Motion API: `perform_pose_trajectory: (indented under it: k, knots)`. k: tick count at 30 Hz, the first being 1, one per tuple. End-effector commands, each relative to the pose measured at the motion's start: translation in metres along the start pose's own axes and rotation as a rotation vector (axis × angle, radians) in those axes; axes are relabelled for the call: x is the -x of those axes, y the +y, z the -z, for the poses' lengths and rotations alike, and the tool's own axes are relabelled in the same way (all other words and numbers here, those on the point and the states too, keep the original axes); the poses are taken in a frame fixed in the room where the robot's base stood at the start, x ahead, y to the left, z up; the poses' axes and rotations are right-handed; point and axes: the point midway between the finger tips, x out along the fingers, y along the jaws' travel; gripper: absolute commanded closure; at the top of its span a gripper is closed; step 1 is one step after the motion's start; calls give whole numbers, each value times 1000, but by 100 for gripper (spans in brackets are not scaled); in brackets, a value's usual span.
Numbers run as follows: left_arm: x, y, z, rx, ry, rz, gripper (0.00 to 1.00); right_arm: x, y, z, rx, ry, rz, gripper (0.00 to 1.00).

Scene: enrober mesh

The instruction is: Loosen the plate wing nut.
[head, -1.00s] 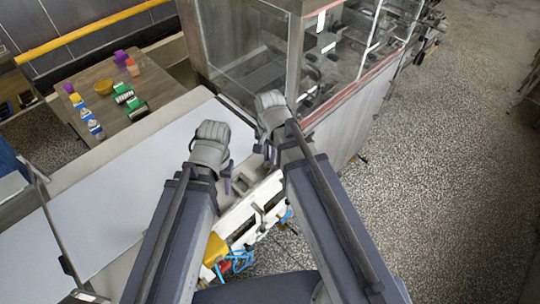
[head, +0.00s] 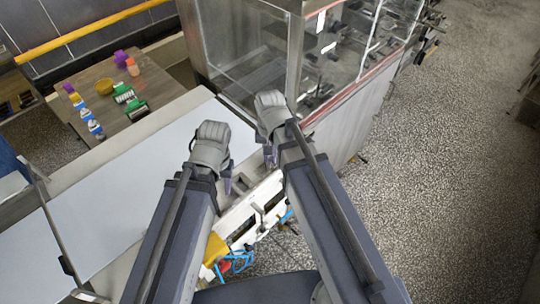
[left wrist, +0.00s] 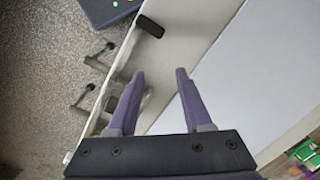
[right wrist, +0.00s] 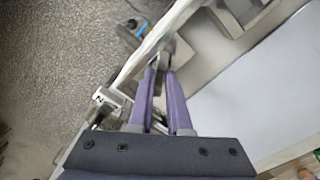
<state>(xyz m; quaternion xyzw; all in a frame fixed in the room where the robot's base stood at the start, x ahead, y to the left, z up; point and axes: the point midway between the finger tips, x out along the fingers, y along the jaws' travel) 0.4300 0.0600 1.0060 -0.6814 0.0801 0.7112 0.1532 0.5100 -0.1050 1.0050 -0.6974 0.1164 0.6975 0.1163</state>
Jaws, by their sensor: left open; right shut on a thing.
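My right gripper (right wrist: 163,70) is shut on a small grey metal piece (right wrist: 166,48) at the edge of the machine's white side. It is likely the plate wing nut, but the fingers cover most of it and its shape is unclear. In the head view the right gripper (head: 270,156) points down beside the machine, and the nut cannot be made out. My left gripper (left wrist: 160,75) is open and empty above the white rail; it also shows in the head view (head: 228,184), left of the right one.
A pale flat belt surface (head: 110,190) lies to the left. A glass-sided metal housing (head: 250,50) stands ahead. Blue hoses (head: 236,260) and a yellow part (head: 215,248) hang near the front. A side table (head: 115,85) holds several small coloured items. Speckled floor is open at right.

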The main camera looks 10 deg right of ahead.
Motion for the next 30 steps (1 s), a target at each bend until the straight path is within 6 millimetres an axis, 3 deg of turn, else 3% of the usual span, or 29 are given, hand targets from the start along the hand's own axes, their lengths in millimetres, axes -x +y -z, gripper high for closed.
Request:
perform_pose_trajectory:
  k: [10,30]
  knots:
    - [0,0,0,0,0,0,50,0,0,0,217,0,0,100]
    - [0,0,0,0,0,0,50,0,0,0,389,0,0,100]
